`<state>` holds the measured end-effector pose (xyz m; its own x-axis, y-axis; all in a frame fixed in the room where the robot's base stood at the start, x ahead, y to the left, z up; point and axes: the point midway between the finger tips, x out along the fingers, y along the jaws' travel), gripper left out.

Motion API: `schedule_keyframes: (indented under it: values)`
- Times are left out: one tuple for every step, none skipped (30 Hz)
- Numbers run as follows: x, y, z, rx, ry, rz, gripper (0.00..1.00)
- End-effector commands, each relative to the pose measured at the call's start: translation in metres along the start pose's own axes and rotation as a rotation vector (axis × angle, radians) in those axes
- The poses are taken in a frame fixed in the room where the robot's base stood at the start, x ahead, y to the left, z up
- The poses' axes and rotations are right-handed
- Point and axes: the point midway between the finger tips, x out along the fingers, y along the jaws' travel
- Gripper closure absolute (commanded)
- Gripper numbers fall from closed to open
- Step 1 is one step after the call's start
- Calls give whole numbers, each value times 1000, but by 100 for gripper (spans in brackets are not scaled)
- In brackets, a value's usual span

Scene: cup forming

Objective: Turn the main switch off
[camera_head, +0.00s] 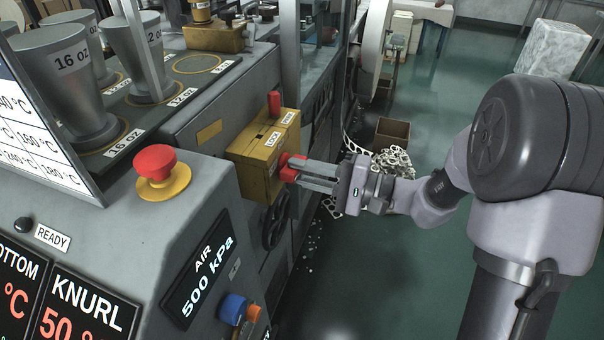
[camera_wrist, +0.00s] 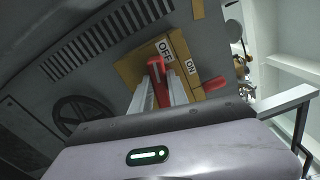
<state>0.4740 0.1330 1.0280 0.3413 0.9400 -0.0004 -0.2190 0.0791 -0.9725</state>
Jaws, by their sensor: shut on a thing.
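The main switch is a yellow box (camera_head: 258,145) on the side of the grey machine; it also shows in the wrist view (camera_wrist: 130,70). A red handle (camera_head: 287,172) sticks out of its front face. My gripper (camera_head: 298,172) reaches in from the right and is shut on this handle. In the wrist view the red handle (camera_wrist: 157,68) lies between my two fingers (camera_wrist: 160,80), beside the OFF label (camera_wrist: 165,48). The ON label (camera_wrist: 191,67) is further right. My fingers hide part of the handle.
A second red lever (camera_head: 274,104) stands up from the box top, beside a LOCK label. A black handwheel (camera_head: 275,222) is below the box. A red mushroom button (camera_head: 155,163) is on the near panel. A brown carton (camera_head: 392,133) and white scrap (camera_head: 393,163) lie on the green floor.

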Motion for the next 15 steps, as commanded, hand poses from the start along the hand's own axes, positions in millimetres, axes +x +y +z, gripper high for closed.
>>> schedule_keyframes:
  values:
    - [0,1,0,-30,0,2,100]
    - [0,1,0,-50,0,2,100]
    - [0,2,0,-75,0,1,100]
    - [0,2,0,-92,0,1,100]
    - [0,2,0,-110,0,1,100]
    - [0,2,0,-131,0,1,100]
    - [0,2,0,-145,-1,1,100]
    - [0,2,0,-158,-1,1,100]
    - [0,3,0,-174,-1,1,100]
    - [0,3,0,-185,-1,1,100]
    - [0,3,0,-196,-1,1,100]
    - [0,3,0,-207,-1,1,100]
    - [0,3,0,-215,-1,1,100]
    - [0,3,0,-222,-1,1,100]
    - [0,3,0,-230,-1,1,100]
